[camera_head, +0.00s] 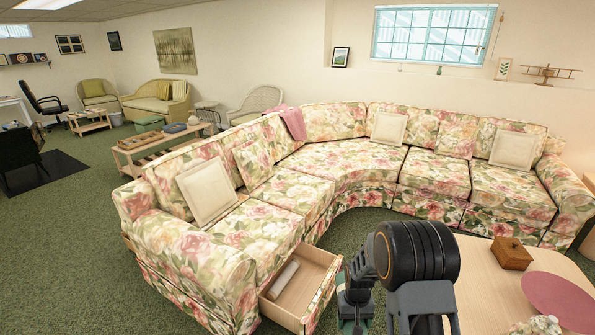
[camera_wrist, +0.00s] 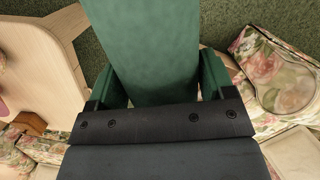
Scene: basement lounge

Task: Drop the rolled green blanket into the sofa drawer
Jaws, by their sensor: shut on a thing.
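The rolled green blanket (camera_wrist: 150,45) fills the upper middle of the wrist view, its far end cut off by the frame's top edge. My gripper (camera_wrist: 158,88) is shut on it, with a finger on each side. In the head view the blanket is mostly hidden behind my arm and below the frame. The sofa drawer (camera_head: 321,296) is pulled open from the front of the floral sofa's left section. A pale rolled item (camera_head: 283,279) lies inside it along the left. My arm is just right of the drawer.
The floral sectional sofa (camera_head: 262,222) curves around the back. A wooden coffee table (camera_head: 480,290) stands close on the right, bearing a wooden box (camera_head: 511,253) and a pink round mat (camera_head: 560,300). Green carpet (camera_head: 350,232) is clear between sofa and table.

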